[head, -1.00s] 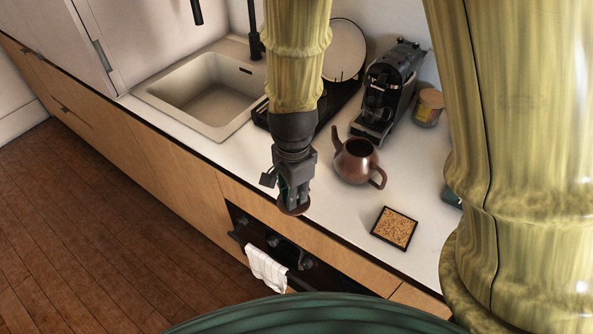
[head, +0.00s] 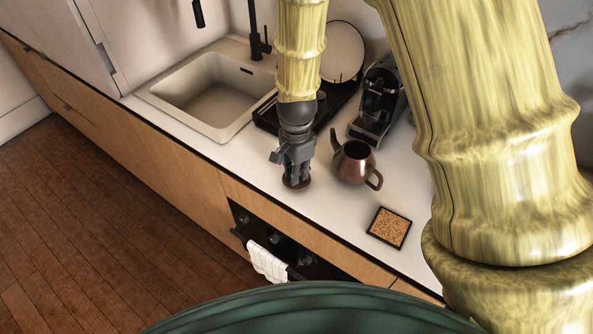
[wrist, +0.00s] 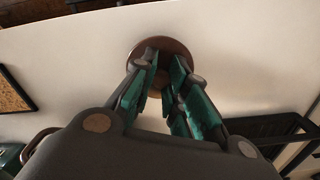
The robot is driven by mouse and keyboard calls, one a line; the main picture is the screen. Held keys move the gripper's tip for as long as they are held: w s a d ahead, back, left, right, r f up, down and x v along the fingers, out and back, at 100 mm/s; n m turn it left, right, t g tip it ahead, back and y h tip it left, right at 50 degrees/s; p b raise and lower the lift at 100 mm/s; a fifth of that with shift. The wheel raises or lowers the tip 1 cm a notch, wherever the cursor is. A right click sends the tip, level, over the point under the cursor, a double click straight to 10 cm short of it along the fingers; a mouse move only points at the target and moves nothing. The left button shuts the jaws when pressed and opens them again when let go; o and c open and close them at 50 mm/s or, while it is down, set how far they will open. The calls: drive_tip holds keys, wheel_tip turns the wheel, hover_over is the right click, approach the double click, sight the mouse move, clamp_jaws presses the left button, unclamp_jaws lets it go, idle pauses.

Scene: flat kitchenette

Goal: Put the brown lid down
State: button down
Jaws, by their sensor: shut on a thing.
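The brown lid (head: 296,183) is a small round disc in my gripper, over the white counter near its front edge. My gripper (head: 297,176) points down and is shut on the lid's top. In the wrist view the lid (wrist: 146,55) lies at the fingertips (wrist: 163,78) with the white counter around it. I cannot tell whether the lid touches the counter or hovers just above it. The brown teapot (head: 355,163) stands open, without a lid on it, to the right of my gripper.
A cork trivet (head: 389,228) lies on the counter (head: 335,215) right of the lid. A coffee machine (head: 378,100), a dark drying rack (head: 268,117) and the sink (head: 205,95) are behind. A white towel (head: 266,262) hangs on the oven front. Counter around the lid is clear.

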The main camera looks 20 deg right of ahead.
drive_tip(key=shift+f, duration=0.5)
drive_tip(key=shift+f, duration=0.15)
drive_tip(key=c, duration=1.4)
unclamp_jaws()
drive_tip(key=shift+r, duration=0.2)
drive_tip(key=shift+r+b, duration=1.55)
drive_tip(key=shift+r, duration=4.4)
